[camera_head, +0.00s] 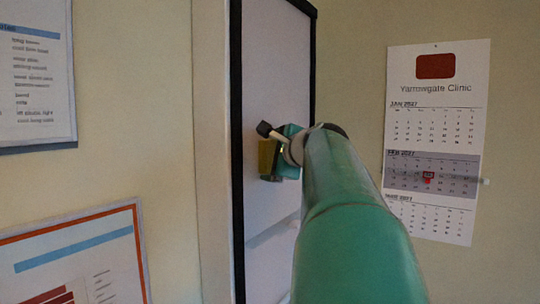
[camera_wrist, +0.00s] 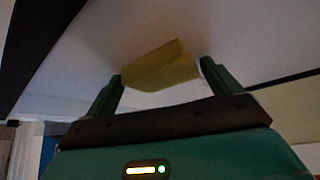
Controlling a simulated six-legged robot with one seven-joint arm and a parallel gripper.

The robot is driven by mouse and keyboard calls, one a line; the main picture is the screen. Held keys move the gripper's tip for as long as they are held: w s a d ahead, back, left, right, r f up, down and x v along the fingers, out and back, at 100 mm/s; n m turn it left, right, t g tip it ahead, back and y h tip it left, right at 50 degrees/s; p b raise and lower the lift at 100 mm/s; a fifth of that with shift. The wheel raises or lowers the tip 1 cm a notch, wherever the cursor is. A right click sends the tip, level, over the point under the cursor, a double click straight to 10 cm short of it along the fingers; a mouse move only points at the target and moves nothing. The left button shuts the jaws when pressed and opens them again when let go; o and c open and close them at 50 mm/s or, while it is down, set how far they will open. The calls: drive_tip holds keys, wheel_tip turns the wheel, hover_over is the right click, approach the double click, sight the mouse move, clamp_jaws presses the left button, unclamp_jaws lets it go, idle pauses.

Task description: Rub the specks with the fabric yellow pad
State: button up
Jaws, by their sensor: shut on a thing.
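The yellow pad (camera_head: 266,158) is at the end of my green arm, in front of a white panel (camera_head: 275,70) with a black frame.
A black frame edge (camera_head: 237,150) runs down the panel's left side. A wall calendar (camera_head: 435,130) hangs to the right. A framed notice (camera_head: 35,75) and a framed chart (camera_head: 80,255) hang on the left wall. The panel's upper part is clear.

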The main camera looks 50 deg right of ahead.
sight(268, 144)
drive_tip(key=shift+s+a, duration=0.1)
drive_tip(key=shift+a, duration=0.55)
drive_tip(key=shift+r, duration=1.45)
drive_tip(key=d, duration=0.6)
drive_tip(key=w+d, duration=0.1)
drive_tip(key=d, duration=1.2)
drive_tip(key=shift+w, duration=0.4)
drive_tip(key=shift+s, duration=0.1)
drive_tip(key=shift+s+d, duration=0.15)
drive_tip(key=shift+s, duration=1.35)
drive_tip(key=shift+s+d, duration=0.15)
drive_tip(key=shift+s, duration=1.3)
drive_tip(key=shift+c, duration=0.2)
drive_tip(key=shift+s+d, duration=0.15)
drive_tip(key=shift+s, duration=1.3)
